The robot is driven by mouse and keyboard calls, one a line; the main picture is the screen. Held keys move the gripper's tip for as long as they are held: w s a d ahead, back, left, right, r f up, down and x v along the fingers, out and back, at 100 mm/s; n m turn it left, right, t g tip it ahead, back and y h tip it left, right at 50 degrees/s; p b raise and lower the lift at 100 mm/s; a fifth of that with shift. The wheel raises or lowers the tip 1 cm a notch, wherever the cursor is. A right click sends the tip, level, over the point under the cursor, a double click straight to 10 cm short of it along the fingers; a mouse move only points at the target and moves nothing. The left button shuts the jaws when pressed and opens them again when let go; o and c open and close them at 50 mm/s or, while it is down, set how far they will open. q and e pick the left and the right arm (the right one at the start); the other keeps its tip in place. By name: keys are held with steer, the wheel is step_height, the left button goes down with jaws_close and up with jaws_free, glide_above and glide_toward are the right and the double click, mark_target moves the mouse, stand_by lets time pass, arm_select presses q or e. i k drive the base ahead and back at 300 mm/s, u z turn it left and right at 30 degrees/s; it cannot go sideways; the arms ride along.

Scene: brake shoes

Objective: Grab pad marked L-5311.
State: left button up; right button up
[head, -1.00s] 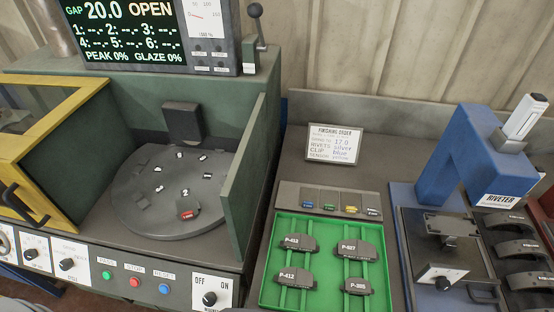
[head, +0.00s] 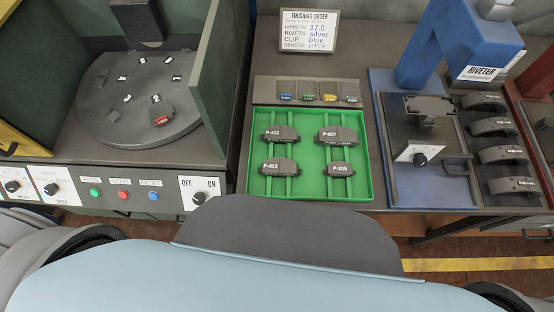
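No mark in view reads clearly as L-5311. Several dark grey pads lie in a green tray (head: 308,192): one marked P-413 (head: 281,135), one that seems to read P-627 (head: 337,136), one marked P-412 (head: 280,167) and one marked P-305 (head: 337,169). They have smaller print that I cannot read. A dark block with a red patch (head: 159,115) sits on the round grey turntable (head: 110,128) at the left. Curved dark shoes (head: 493,126) with tiny unreadable labels sit in a rack at the right. Neither of my grippers is in view.
A blue riveter (head: 455,48) with a plate and knob stands right of the tray. A green side wall (head: 218,65) separates turntable and tray.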

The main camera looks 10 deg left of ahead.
mark_target(282, 166)
steer(key=k, duration=0.5)
steer(key=u, duration=3.2)
steer(key=k, duration=1.85)
steer(key=z, duration=2.4)
steer(key=i, duration=0.5)
steer(key=z, duration=0.05)
